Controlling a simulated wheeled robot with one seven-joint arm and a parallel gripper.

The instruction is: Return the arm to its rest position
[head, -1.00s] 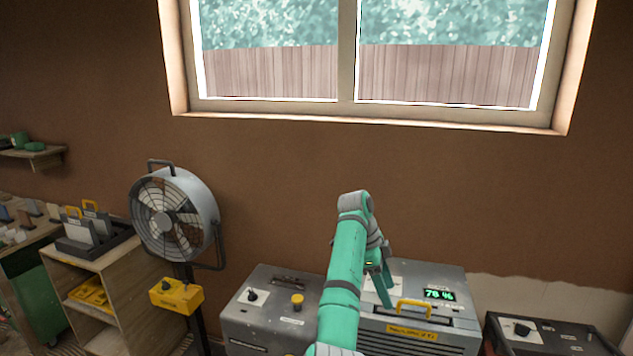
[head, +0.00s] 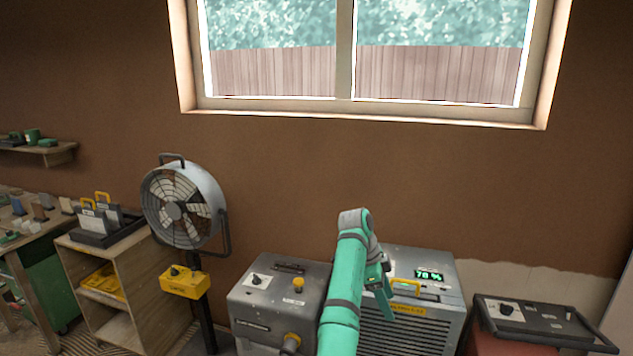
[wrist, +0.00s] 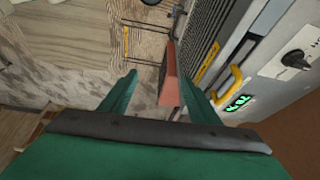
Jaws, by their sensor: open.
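My arm is green with grey joints and rises from the bottom of the head view, bent at its top elbow. My gripper (head: 388,302) hangs down on the far side, partly hidden by the arm, in front of the grey dehumidifier-like machine (head: 443,294). In the wrist view my gripper (wrist: 160,88) shows two green fingers spread apart, with nothing held. A reddish bar-like thing (wrist: 170,77) shows beyond and between the fingers; I cannot tell what it is. The machine's yellow handle (wrist: 229,84) and green display are to the right of the fingers.
A grey box with knobs (head: 273,300) stands left of the machine. A fan (head: 183,207) and a wooden shelf unit (head: 124,281) stand farther left. A dark control case (head: 535,322) lies on a red surface at right. The wall below the window is clear.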

